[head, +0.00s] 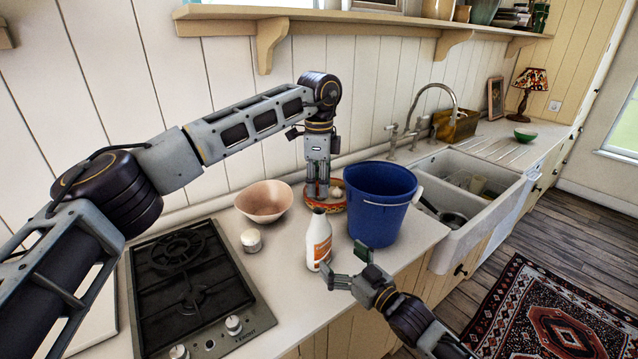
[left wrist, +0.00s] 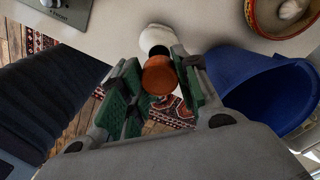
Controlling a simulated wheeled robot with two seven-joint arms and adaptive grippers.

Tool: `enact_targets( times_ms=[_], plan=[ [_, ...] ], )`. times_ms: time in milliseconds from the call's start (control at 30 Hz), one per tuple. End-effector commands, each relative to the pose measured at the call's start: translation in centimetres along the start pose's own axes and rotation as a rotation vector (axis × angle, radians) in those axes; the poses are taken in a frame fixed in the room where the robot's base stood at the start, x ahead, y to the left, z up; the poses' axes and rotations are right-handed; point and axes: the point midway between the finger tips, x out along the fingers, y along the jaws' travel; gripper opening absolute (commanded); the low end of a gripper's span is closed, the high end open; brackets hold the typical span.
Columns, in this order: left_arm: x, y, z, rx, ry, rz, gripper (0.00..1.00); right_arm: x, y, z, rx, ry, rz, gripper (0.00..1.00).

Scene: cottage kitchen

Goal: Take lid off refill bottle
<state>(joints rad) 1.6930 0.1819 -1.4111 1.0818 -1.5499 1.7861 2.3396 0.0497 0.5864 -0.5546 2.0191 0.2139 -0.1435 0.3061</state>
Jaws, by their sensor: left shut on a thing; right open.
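The white refill bottle (head: 319,247) with an orange label stands upright on the counter near its front edge. In the left wrist view the bottle (left wrist: 157,36) shows a dark top partly behind the lid. My left gripper (head: 318,196) is just above the bottle, pointing down. In its wrist view the fingers (left wrist: 158,88) are shut on the round orange-brown lid (left wrist: 158,76). The lid looks to be off the bottle, above its neck. In the head view the lid is not clearly visible. My right gripper (head: 346,268) is open and empty, low beside the bottle's right side.
A blue bucket (head: 381,208) stands close right of the bottle. Behind are a red bowl (head: 330,207) and a pinkish bowl (head: 264,201). A small white jar (head: 251,241) and the hob (head: 191,290) are to the left. The sink (head: 468,190) is beyond the bucket.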

Motion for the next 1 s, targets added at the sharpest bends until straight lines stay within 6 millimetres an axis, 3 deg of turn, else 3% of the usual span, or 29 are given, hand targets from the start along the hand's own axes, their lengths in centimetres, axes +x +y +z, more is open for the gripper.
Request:
enact_targets(
  times_ms=[400, 1000],
  plan=[
    [0.0, 0.0, 0.0, 0.0, 0.0, 0.0, 0.03, -2.6, 0.1, 0.1, 0.0, -0.001, 0.001, 0.97],
    [0.0, 0.0, 0.0, 0.008, 0.0, 0.0, 0.03, -2.8, 0.2, 0.3, 0.0, -0.005, 0.005, 0.97]
  ],
)
